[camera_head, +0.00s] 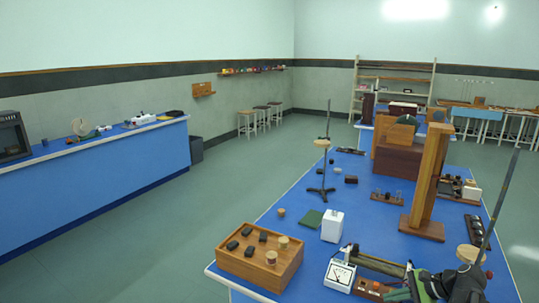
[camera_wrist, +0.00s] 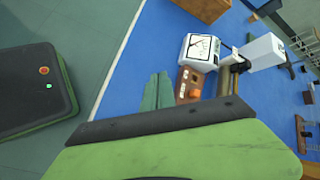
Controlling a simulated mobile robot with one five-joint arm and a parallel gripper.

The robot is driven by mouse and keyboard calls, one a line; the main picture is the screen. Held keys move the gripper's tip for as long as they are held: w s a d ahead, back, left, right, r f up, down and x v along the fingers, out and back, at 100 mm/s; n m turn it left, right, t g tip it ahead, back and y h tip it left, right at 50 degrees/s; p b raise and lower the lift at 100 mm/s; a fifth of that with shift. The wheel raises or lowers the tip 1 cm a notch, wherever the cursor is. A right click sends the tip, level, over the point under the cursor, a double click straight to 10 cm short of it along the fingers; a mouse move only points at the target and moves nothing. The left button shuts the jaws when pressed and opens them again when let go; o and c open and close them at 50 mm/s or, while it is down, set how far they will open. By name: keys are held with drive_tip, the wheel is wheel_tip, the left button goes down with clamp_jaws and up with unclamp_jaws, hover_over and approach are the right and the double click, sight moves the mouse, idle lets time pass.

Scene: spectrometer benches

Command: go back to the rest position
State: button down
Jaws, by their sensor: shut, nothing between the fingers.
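My gripper (camera_wrist: 158,78) shows in the wrist view as two green fingers lying side by side, shut with nothing between them. It is over the blue bench top, near the bench's pale edge. A white meter (camera_wrist: 200,48) and a small brown wooden block (camera_wrist: 190,84) with an orange part are just beyond and right of the fingers. In the head view my green and black arm is at the bottom right, over the near end of the blue bench (camera_head: 262,227). The fingertips are hard to make out there. My arm's green and black link fills the lower wrist view.
In the head view a wooden tray (camera_head: 236,268) with dark blocks, the meter (camera_head: 340,274) and a white box (camera_head: 332,226) stand near my arm. A rod stand (camera_head: 321,172) and a tall wooden post (camera_head: 428,180) rise farther back. The floor (camera_head: 150,240) left of the bench is clear.

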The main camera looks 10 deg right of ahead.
drive_tip(key=w+a+f+n+g+y, duration=0.1)
drive_tip(key=w+a, duration=0.2)
drive_tip(key=a, duration=0.3)
drive_tip(key=w+a+n+g, duration=0.1)
drive_tip(key=w+a+n, duration=0.15)
drive_tip(key=a, duration=0.35)
drive_tip(key=a+f+n+g+h, duration=0.25)
drive_tip(key=a+n, duration=0.25)
drive_tip(key=a, duration=0.8)
drive_tip(key=a+f+n+g+h, duration=0.25)
drive_tip(key=a+n, duration=0.25)
drive_tip(key=a, duration=0.8)
drive_tip(key=d+n, duration=0.1)
drive_tip(key=d+f+n+h, duration=0.1)
drive_tip(key=d+n, duration=0.1)
drive_tip(key=s+d+n+h, duration=0.1)
drive_tip(key=d+n, duration=0.1)
drive_tip(key=shift+d+f, duration=0.15)
drive_tip(key=shift+f, duration=0.05)
